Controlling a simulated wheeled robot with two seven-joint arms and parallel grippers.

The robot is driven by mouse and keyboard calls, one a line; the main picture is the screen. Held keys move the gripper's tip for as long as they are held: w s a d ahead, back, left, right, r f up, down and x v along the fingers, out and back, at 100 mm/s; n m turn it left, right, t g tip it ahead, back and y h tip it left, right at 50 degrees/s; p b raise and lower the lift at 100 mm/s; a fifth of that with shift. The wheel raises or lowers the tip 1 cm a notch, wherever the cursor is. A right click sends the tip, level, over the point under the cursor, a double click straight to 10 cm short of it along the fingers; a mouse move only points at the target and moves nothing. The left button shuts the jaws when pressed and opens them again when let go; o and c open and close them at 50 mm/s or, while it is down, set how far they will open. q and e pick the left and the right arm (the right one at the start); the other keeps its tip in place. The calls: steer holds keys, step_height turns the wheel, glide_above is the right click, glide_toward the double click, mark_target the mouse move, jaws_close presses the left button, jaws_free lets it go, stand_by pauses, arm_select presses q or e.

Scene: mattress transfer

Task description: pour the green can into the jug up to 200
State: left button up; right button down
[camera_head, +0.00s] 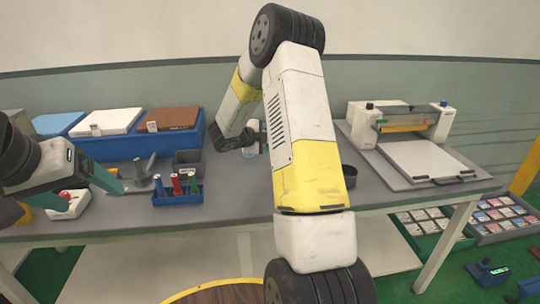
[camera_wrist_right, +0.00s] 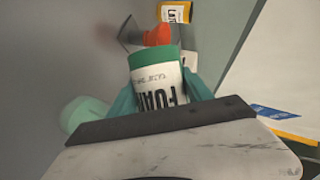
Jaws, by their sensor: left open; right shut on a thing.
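The green can (camera_wrist_right: 158,72) has a green rim and a white label with dark letters. In the right wrist view it sits between the teal fingers of my right gripper (camera_wrist_right: 163,95), which is shut on it. A pale green, see-through thing (camera_wrist_right: 82,113) is just left of the fingers; I cannot tell if it is the jug. In the head view my right arm covers the middle of the table and hides most of that gripper, the can and any jug scale. My left gripper (camera_head: 95,195) is open and empty over the left of the table.
The grey table (camera_head: 225,205) bears a blue tray (camera_head: 178,198) with small coloured bottles, a grey box (camera_head: 187,157) and a white device with a red button (camera_head: 68,200). Blue bins (camera_head: 140,148) stand behind. A white press (camera_head: 415,145) is at right. A yellow-banded can (camera_wrist_right: 175,12) lies beyond the green can.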

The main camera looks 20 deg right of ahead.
steer(key=shift+r+m+t, duration=0.3)
steer(key=shift+r+t, duration=0.1)
stand_by(1.3)
